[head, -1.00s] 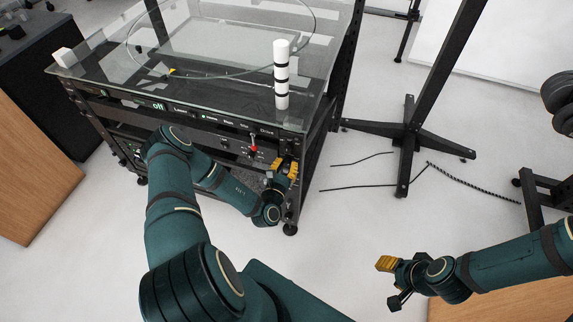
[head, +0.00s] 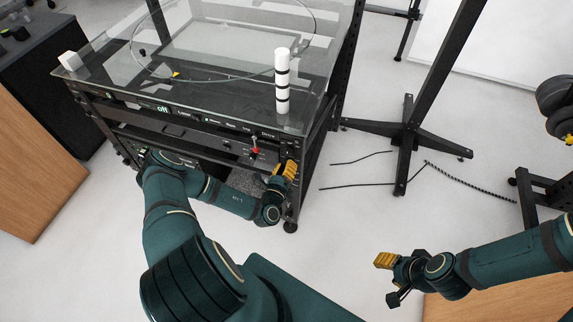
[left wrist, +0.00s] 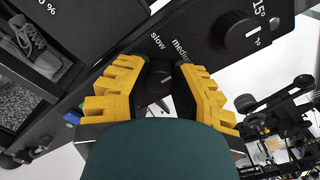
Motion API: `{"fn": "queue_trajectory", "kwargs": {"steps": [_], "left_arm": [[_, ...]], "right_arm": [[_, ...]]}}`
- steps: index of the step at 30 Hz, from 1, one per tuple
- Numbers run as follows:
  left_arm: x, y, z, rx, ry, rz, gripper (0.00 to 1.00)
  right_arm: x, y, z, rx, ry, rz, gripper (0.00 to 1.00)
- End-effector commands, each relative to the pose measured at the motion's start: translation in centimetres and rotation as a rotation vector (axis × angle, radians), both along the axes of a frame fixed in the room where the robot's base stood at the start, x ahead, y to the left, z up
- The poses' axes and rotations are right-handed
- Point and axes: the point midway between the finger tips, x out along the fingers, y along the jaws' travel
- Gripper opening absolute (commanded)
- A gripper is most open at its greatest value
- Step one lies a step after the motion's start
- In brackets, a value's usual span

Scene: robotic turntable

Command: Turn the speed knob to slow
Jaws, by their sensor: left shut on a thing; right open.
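The speed knob (left wrist: 160,74) is a round black knob on the black front panel, with the printed words "slow" (left wrist: 158,40) and "medium" (left wrist: 181,49) beside it. In the left wrist view it sits between the yellow fingers of my left gripper (left wrist: 162,82), which is shut on it. A pale mark shows on the knob, but its exact heading is hard to read. In the head view my left gripper (head: 285,171) is at the right end of the turntable's front panel and hides the knob. My right gripper (head: 387,272) is open and empty, away from the turntable.
A red-tipped switch (head: 255,150) is left of the left gripper. The glass-topped turntable (head: 215,100) carries a white-and-black post (head: 282,80).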

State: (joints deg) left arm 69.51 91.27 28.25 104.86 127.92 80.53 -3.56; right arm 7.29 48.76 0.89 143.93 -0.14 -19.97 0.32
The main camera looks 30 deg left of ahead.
Motion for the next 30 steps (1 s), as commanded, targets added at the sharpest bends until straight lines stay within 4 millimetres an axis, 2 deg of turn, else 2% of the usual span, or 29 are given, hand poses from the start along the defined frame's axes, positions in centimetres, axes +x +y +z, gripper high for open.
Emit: {"fn": "queue_trajectory", "kwargs": {"steps": [18,30], "left_arm": [[0.07,0.13,-0.05,-0.542,-0.133,0.002,0.0],[0.11,0.11,-0.09,-0.738,-0.18,0.001,0.0]], "right_arm": [[0.03,-0.01,0.85,0.0,-0.001,-0.001,0.47],[0.05,-0.02,0.85,0.0,-0.002,-0.002,0.47]]}}
